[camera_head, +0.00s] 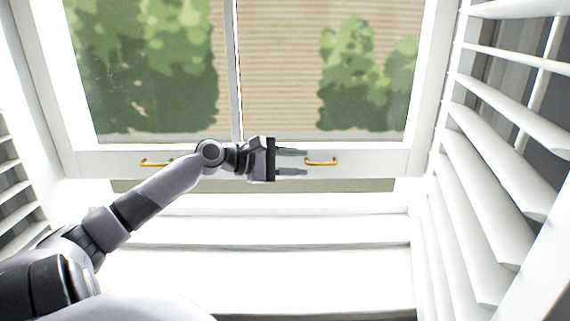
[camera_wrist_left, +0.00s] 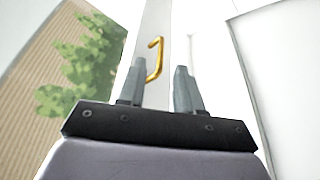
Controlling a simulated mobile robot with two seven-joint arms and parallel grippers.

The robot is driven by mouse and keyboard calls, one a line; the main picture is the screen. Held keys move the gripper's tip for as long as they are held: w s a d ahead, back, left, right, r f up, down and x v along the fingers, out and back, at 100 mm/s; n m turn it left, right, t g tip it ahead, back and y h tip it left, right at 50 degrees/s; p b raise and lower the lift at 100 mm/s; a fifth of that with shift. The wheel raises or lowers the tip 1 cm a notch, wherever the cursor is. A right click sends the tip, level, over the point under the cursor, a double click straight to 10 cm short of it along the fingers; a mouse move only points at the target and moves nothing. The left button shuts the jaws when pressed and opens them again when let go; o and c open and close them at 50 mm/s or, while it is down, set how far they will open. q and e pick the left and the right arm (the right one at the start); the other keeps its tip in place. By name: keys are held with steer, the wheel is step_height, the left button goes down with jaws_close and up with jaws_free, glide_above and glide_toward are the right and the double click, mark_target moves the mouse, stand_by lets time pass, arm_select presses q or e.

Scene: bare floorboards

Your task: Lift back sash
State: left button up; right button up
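The white window sash (camera_head: 365,160) has two panes with a thin vertical bar between them. Its bottom rail carries two brass handles, a left one (camera_head: 156,162) and a right one (camera_head: 321,162). A gap shows below the rail, above the sill. My left gripper (camera_head: 305,163) is open, in front of the rail, its fingers pointing right toward the right handle. In the left wrist view the brass handle (camera_wrist_left: 156,58) shows between and beyond the fingertips (camera_wrist_left: 163,80), with nothing held. Whether the fingers touch it I cannot tell. My right gripper is not in view.
White louvred shutters stand open at the right (camera_head: 480,150) and at the left (camera_head: 22,185). The white sill (camera_head: 290,235) below the sash is clear. Painted bushes and a striped wall show behind the glass.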

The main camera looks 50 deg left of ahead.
arm_select(q)
steer(key=shift+v, duration=1.35)
steer(key=shift+d, duration=0.1)
